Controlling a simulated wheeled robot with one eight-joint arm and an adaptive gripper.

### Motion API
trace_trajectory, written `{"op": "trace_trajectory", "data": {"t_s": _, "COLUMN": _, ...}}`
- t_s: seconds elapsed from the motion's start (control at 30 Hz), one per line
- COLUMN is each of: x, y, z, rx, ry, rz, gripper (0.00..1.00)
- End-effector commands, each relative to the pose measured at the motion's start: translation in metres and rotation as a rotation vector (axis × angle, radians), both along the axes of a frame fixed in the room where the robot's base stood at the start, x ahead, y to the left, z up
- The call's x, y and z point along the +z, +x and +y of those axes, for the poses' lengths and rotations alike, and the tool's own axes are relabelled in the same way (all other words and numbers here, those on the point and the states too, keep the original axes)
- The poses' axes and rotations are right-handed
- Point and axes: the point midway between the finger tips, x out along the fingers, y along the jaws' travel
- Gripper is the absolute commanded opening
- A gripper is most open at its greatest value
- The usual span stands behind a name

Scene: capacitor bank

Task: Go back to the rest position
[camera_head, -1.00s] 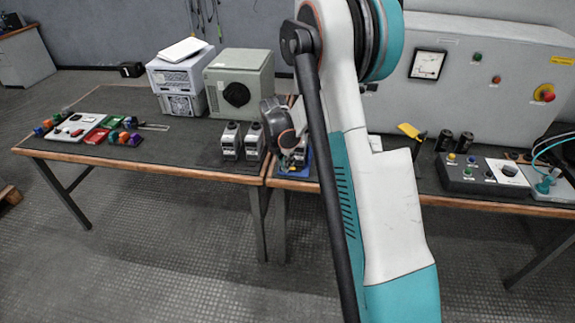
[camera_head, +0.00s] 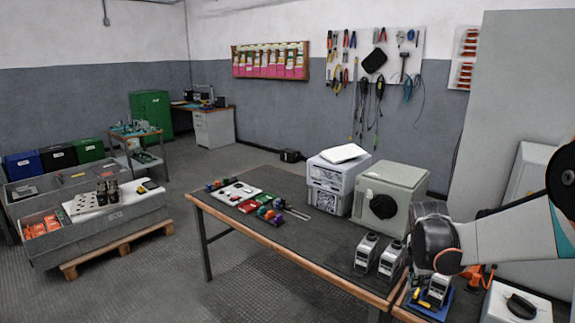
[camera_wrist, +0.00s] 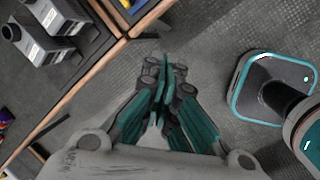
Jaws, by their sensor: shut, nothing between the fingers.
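My gripper (camera_wrist: 163,78) points down in the wrist view, its teal fingers together and empty. Grey floor lies beneath it, and the table edges are to its left. In the head view my arm comes in from the right edge, its wrist over the near right corner of the workbench. The fingers cannot be made out there.
The workbench (camera_head: 277,235) holds two grey capacitor-like units (camera_head: 366,252), a grey-green box (camera_head: 388,198) and a white-grey device (camera_head: 337,180). A blue tray (camera_head: 430,303) lies under my wrist. Open floor (camera_head: 150,285) is at the left, with bins on a pallet (camera_head: 95,258).

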Motion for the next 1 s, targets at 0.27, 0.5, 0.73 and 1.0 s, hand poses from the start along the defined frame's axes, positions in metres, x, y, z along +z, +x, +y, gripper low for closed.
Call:
{"op": "trace_trajectory", "data": {"t_s": 0.27, "x": 0.064, "y": -0.053, "z": 0.046, "rx": -0.307, "ry": 0.122, "rz": -0.157, "gripper": 0.0}}
{"op": "trace_trajectory", "data": {"t_s": 0.5, "x": 0.099, "y": -0.103, "z": 0.082, "rx": -0.573, "ry": 0.258, "rz": -0.277, "gripper": 0.0}}
{"op": "trace_trajectory", "data": {"t_s": 0.73, "x": 0.117, "y": -0.155, "z": 0.111, "rx": -0.829, "ry": 0.413, "rz": -0.369, "gripper": 0.0}}
{"op": "trace_trajectory", "data": {"t_s": 1.0, "x": 0.119, "y": -0.213, "z": 0.139, "rx": -1.123, "ry": 0.615, "rz": -0.441, "gripper": 0.0}}
